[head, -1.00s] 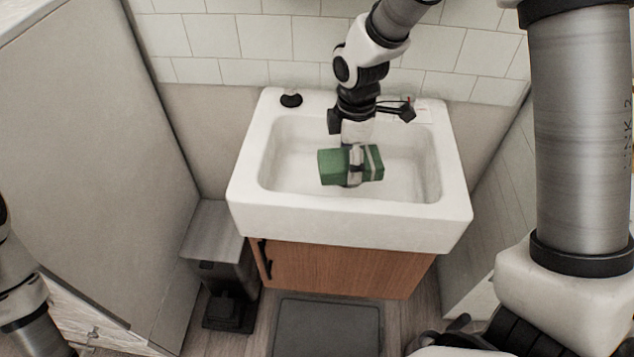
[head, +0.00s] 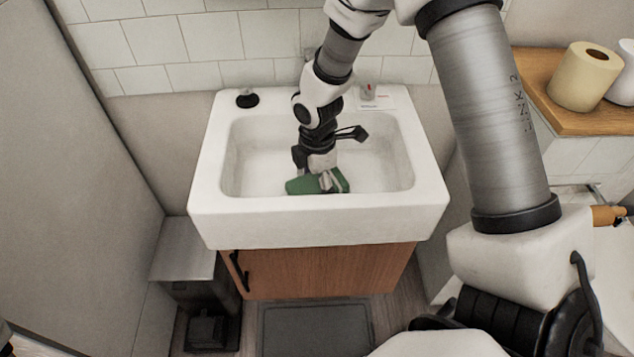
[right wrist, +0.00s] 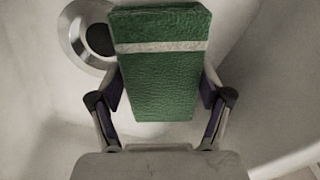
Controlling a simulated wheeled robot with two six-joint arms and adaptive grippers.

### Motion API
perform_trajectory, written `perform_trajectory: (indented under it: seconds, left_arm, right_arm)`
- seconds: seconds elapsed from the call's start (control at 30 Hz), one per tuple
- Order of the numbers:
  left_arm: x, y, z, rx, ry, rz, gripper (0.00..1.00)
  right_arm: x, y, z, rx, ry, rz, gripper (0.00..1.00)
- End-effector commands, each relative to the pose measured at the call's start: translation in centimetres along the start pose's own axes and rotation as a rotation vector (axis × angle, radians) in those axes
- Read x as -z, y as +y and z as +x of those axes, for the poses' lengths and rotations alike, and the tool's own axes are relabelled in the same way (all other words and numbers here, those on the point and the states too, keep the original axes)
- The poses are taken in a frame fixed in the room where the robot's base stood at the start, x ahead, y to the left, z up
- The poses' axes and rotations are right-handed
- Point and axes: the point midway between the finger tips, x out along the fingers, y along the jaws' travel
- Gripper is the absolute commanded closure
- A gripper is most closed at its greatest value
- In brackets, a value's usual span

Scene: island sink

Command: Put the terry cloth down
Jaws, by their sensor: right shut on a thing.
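The terry cloth (head: 304,186) is a green folded block with a pale stripe. It is in the white sink (head: 210,222), low in the basin near the front wall. My right gripper (head: 325,180) is shut on it. In the right wrist view the cloth (right wrist: 160,85) sits between the two fingers of the right gripper (right wrist: 160,105), one on each long side. Whether the cloth touches the basin floor I cannot tell. My left gripper is not in view.
In the right wrist view the round drain (right wrist: 88,38) lies beside the cloth. A black stopper-like knob (head: 247,98) is on the sink's back left rim. A grey bin (head: 186,262) stands left of the wooden cabinet (head: 320,268). A paper roll (head: 584,76) stands on a wooden shelf at right.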

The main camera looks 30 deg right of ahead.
Motion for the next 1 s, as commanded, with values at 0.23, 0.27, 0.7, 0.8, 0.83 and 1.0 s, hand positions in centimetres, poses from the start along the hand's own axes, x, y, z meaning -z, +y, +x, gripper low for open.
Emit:
perform_trajectory:
  seconds: [0.23,0.27,0.7,0.8,0.83,1.0]
  left_arm:
    - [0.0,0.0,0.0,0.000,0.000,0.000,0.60]
    - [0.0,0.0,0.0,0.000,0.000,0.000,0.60]
    - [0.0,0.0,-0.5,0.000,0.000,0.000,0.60]
    - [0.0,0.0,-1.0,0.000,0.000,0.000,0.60]
    - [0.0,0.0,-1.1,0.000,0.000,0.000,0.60]
    - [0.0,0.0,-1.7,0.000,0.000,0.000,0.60]
  right_arm:
    - [0.0,0.0,0.3,0.000,0.000,0.000,0.00]
    - [0.0,0.0,0.3,0.000,0.000,0.000,0.00]
    - [0.0,0.1,-2.0,-0.003,0.001,0.002,0.00]
    - [0.0,0.1,-4.5,-0.005,0.001,0.002,0.00]
    - [0.0,0.1,-5.4,-0.005,0.001,0.002,0.00]
    - [0.0,0.1,-9.7,-0.005,0.000,0.001,0.00]
